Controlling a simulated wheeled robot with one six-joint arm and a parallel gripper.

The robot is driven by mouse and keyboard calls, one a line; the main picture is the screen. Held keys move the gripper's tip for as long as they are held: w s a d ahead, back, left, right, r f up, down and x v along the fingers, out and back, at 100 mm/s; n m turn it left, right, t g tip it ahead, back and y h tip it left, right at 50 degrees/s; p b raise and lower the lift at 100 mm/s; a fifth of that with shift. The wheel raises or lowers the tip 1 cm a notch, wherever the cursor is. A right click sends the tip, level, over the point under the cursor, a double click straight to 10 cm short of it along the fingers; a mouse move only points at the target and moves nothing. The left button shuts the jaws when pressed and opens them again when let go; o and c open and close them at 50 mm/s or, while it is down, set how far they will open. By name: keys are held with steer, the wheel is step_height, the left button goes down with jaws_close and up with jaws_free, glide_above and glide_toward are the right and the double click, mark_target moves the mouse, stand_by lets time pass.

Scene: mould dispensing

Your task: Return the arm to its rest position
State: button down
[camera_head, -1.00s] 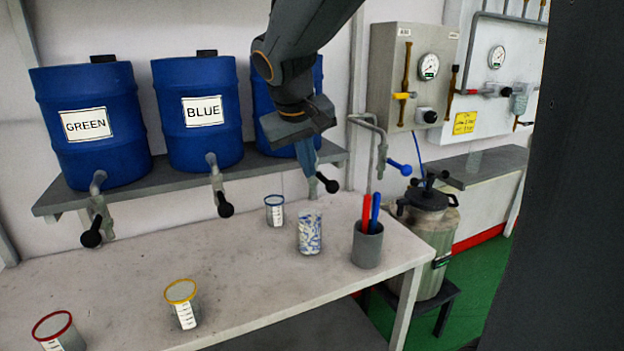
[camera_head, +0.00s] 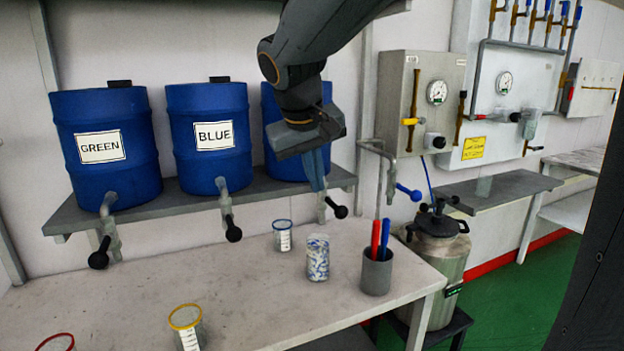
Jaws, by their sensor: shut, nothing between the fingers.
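My gripper (camera_head: 317,172) hangs at the end of my arm in front of the third blue barrel (camera_head: 268,118), its fingers pointing down. It is shut and empty. It is above the table (camera_head: 240,285), apart from the blue-and-white patterned cup (camera_head: 318,258) below it. My arm reaches in from the top of the picture and covers part of the third barrel, so any label there is hidden.
Barrels marked GREEN (camera_head: 105,148) and BLUE (camera_head: 208,137) stand on a shelf (camera_head: 62,222) with black-handled taps. Beakers with blue (camera_head: 282,238), yellow (camera_head: 186,325) and red (camera_head: 57,342) rims stand on the table. A grey pen holder (camera_head: 376,272) and metal tank (camera_head: 437,255) are at right.

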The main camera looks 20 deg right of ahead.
steer(key=s+a+f+g+y, duration=0.1)
steer(key=s+a+f+g, duration=0.1)
steer(key=s+f, duration=0.5)
steer(key=s+a+f+g+y, duration=0.1)
steer(key=s+f, duration=0.7)
steer(key=f, duration=0.9)
steer(key=shift+a+g+y, duration=0.4)
steer(key=shift+a+y, duration=0.4)
steer(key=shift+a, duration=0.2)
steer(key=shift+d, duration=0.1)
